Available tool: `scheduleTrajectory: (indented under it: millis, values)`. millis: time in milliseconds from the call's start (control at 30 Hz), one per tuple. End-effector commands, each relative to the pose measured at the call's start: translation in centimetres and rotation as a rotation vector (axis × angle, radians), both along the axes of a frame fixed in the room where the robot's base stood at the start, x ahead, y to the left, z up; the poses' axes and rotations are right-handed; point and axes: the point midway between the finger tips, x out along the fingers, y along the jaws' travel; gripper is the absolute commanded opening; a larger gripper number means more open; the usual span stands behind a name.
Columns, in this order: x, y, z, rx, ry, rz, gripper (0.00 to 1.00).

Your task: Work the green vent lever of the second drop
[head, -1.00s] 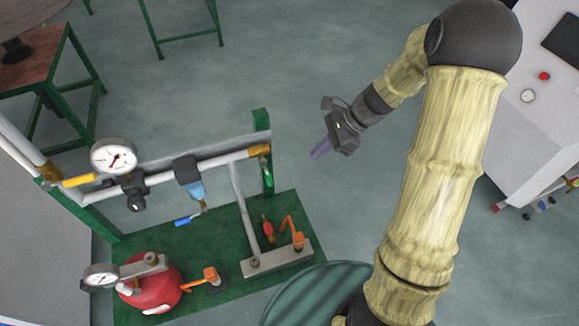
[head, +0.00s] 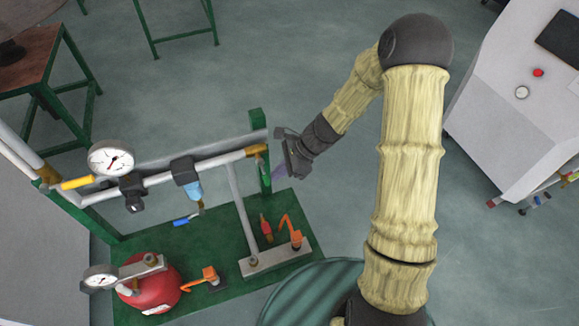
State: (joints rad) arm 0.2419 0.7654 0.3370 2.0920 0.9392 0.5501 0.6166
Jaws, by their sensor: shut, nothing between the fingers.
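The pipe rig (head: 205,168) stands on a green base plate at the left. A brass-coloured fitting (head: 256,150) sits at the right end of its pipe. The green vent lever (head: 266,174) hangs below that fitting, against a green post; green on green, its outline is hard to make out.
A blue lever (head: 186,219), a gauge (head: 110,158) and a red tank (head: 152,290) are further left.

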Motion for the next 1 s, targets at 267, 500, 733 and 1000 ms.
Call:
scheduleTrajectory:
  millis: [267,500,733,1000]
  values:
    - [0.0,0.1,0.0,0.0,0.001,-0.001,0.0]
    - [-0.1,1.1,-0.8,0.072,0.024,-0.005,0.0]
    - [-0.3,1.8,-0.7,0.149,0.044,0.001,0.0]
    - [-0.5,2.2,-0.6,0.151,0.046,0.009,0.0]
